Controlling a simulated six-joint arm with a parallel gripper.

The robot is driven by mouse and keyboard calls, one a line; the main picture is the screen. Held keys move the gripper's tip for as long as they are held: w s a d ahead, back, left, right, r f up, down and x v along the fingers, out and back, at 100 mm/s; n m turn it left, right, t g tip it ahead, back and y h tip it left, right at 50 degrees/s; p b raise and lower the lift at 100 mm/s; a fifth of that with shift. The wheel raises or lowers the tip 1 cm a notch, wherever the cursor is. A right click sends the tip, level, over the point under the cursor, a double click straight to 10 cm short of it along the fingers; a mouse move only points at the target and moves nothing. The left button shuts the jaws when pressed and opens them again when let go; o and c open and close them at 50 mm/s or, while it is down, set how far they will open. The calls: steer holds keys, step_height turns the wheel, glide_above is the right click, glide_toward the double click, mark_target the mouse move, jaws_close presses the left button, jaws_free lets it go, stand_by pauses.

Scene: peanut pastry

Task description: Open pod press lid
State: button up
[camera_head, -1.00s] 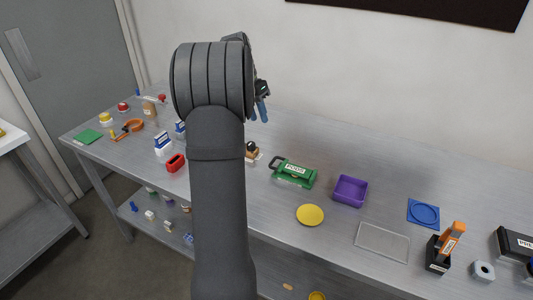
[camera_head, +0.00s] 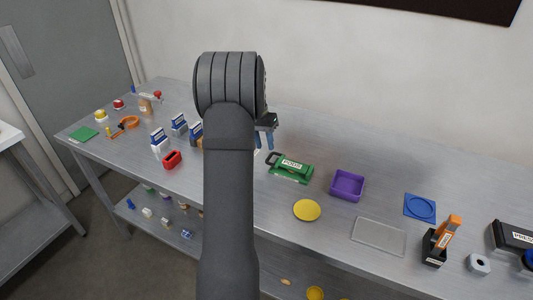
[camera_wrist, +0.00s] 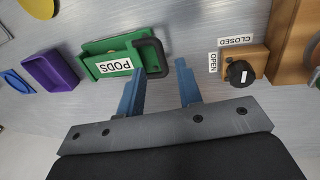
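A black device with a white label (camera_head: 513,237), partly cut off by the right edge of the head view, seems to read PRESS. A green box labelled PODS (camera_head: 293,167) with a dark loop handle stands mid-table; it also shows in the wrist view (camera_wrist: 108,66), with its handle (camera_wrist: 153,57) just beyond my fingers. My gripper (camera_wrist: 158,85) is open and empty, its two blue fingers apart, between the green box and a wooden block with a black knob (camera_wrist: 240,73). In the head view my gripper (camera_head: 264,140) hangs above the table behind my arm, mostly hidden.
A purple tray (camera_head: 347,186), yellow disc (camera_head: 307,210), clear plate (camera_head: 379,236), blue mat (camera_head: 420,207) and black holder with an orange tool (camera_head: 435,249) lie to the right. Left are a red item (camera_head: 172,160) and white-and-blue items (camera_head: 159,142). OPEN and CLOSED labels sit near the knob.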

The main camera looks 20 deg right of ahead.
mark_target(268, 158)
steer(key=shift+s+d+f, duration=0.1)
steer(key=shift+f, duration=0.65)
steer(key=shift+s+d+f, duration=0.15)
steer(key=shift+f, duration=0.65)
steer(key=shift+s+d+f, duration=0.1)
steer(key=shift+f, duration=0.65)
jaws_close()
